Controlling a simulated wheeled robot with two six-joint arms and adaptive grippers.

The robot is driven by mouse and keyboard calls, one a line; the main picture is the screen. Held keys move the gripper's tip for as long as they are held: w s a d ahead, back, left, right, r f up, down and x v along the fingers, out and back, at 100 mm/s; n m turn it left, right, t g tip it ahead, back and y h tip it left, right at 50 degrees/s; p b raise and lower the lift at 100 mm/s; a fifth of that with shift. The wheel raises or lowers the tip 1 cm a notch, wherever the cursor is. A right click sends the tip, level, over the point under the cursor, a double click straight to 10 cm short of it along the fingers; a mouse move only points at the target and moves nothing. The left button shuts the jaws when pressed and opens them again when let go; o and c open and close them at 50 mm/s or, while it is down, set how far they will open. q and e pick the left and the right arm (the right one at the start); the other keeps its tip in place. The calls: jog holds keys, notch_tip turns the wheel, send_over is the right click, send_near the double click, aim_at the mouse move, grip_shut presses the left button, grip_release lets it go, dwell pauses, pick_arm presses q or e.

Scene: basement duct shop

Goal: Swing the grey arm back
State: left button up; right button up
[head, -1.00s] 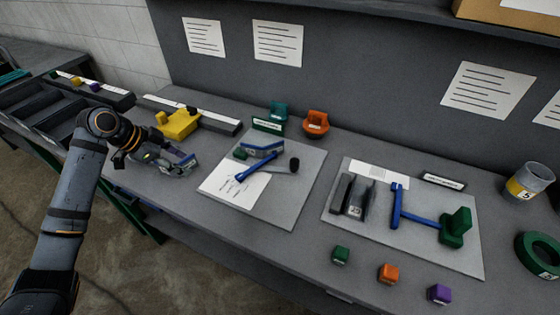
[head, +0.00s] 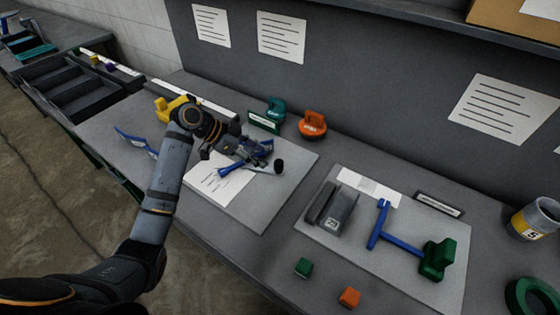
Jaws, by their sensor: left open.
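The left board (head: 275,201) lies on the bench and carries a white sheet (head: 215,188). On it, a grey arm (head: 259,169) lies low, with a dark round knob (head: 279,167) at its right end. A blue bar (head: 230,166) meets its left side. My left gripper (head: 258,153) is open, over the back of this board, just behind the grey arm. It partly covers the blue and green parts there. I cannot tell whether its fingers touch anything. My right gripper is out of view.
Teal (head: 275,108) and orange (head: 312,125) pieces stand behind the board; a yellow piece (head: 170,106) stands left. The right board (head: 405,263) holds a dark bracket, a blue T-shaped bar and a green block. Green (head: 303,267) and orange (head: 349,297) cubes lie in front.

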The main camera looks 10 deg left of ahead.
aim_at(277, 162)
pick_arm(q)
jog(key=x, duration=0.4)
jog(key=shift+w+d, duration=0.2)
jog(key=shift+d, duration=0.4)
jog(key=x, duration=0.2)
jog(key=shift+d+f+p, duration=0.2)
jog(key=shift+d+p, duration=0.05)
jog(key=shift+p, duration=0.15)
jog(key=shift+w+f, duration=0.1)
jog(key=shift+f, duration=0.15)
jog(key=shift+d+f, duration=0.1)
jog(key=shift+f, duration=0.1)
jog(key=shift+d, duration=0.1)
jog(key=shift+c, duration=0.3)
jog(key=c, duration=0.7)
grip_shut()
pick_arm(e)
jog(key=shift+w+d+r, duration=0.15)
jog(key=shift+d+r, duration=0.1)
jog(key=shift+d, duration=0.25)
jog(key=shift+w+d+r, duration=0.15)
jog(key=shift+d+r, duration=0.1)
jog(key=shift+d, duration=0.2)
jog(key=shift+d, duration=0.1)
